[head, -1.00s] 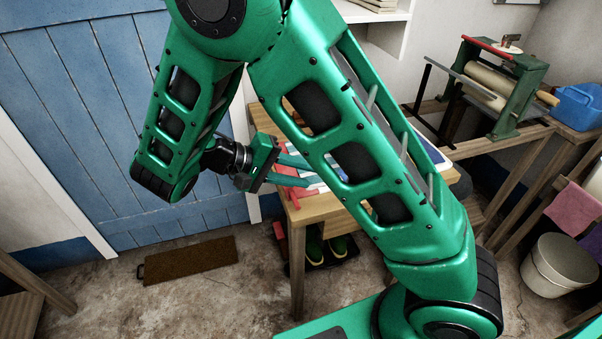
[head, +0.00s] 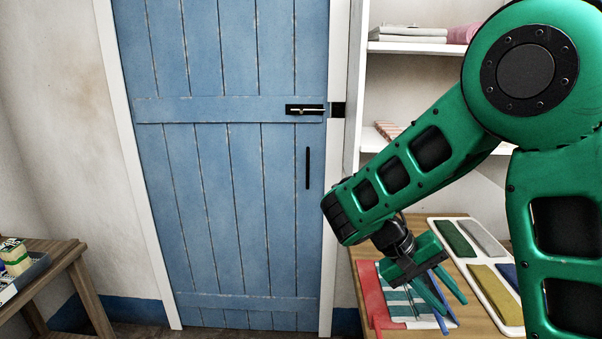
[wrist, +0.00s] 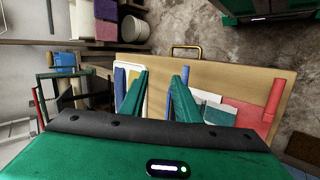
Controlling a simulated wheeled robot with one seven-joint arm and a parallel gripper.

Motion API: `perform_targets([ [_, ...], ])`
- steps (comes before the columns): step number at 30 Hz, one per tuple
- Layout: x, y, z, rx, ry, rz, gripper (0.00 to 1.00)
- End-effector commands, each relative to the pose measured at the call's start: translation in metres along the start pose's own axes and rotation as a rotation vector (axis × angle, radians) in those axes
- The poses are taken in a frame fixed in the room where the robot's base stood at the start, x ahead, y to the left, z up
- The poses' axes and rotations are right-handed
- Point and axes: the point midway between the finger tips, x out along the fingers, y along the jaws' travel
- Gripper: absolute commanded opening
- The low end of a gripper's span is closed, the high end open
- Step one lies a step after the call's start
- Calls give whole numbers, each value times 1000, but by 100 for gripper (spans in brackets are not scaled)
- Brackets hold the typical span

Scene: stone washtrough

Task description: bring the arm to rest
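My gripper (head: 440,290) hangs from my green arm above the wooden table (head: 358,252) at the lower right of the head view. Its two green fingers point down and to the right. In the wrist view my gripper (wrist: 157,85) has its fingers clearly apart, with nothing between them but the wooden tabletop beyond. Below it lie a red sheet (head: 372,290) and a teal-and-white striped piece (head: 402,300). My arm is bent, with its elbow high at the right of the head view.
A white tray (head: 480,260) with several coloured slabs lies beside the gripper. A blue door (head: 225,180) with a black handle is shut. White shelves (head: 405,47) stand behind my arm. Another wooden table (head: 65,262) is at the left.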

Motion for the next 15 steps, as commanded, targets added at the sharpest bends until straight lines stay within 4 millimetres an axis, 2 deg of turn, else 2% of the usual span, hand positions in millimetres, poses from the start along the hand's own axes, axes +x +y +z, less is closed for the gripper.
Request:
perform_targets([
  [1, 9, 18, 4, 22, -24, -47, 29],
  [6, 37, 59, 25, 75, -87, -201, 29],
  [15, 71, 107, 83, 184, -138, -472, 29],
])
